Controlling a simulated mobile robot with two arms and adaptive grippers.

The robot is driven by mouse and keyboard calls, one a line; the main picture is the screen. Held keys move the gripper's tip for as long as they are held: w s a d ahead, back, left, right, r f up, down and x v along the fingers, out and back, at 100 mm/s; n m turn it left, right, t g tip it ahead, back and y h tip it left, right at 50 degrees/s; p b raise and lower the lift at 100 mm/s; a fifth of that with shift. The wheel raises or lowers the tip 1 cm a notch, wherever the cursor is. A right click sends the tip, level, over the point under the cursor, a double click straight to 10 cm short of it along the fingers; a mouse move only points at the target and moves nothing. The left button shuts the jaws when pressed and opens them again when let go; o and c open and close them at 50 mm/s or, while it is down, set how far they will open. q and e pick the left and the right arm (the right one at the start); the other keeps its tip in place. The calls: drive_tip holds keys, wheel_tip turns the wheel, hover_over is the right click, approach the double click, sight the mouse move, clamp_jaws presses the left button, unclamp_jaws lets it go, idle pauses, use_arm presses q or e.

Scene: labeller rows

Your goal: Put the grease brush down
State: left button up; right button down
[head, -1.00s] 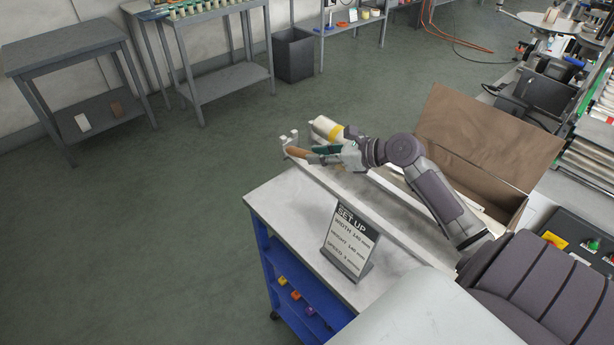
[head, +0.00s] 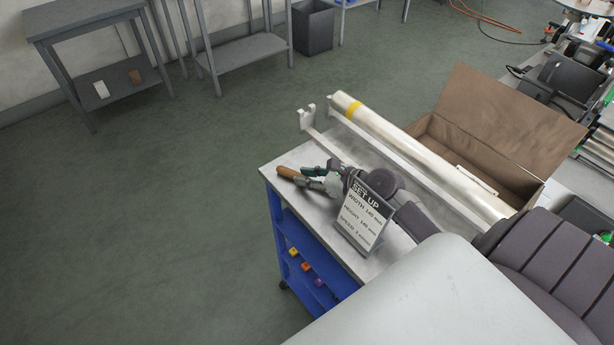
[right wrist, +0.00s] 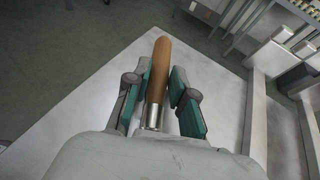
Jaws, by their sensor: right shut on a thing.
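The grease brush (head: 290,173) shows its brown wooden handle pointing left out of my right gripper (head: 318,178). In the right wrist view the handle (right wrist: 158,75) and its metal collar lie between the green finger pads of my right gripper (right wrist: 160,90). That gripper is shut on the brush. The bristle end is hidden by the gripper. The gripper and brush are low over the left end of the pale cart top (head: 318,217); I cannot tell whether the brush touches it. My left gripper is out of view.
A set-up sign (head: 362,215) stands close to my right gripper, at the cart's front. A long film roll (head: 420,150) and a white rail (head: 312,125) lie behind it. An open cardboard box (head: 505,125) is farther back. The cart's left edge is close to the brush.

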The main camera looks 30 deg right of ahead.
drive_tip(key=c, duration=1)
unclamp_jaws()
drive_tip(key=v, duration=1.2)
drive_tip(key=shift+b, duration=0.35)
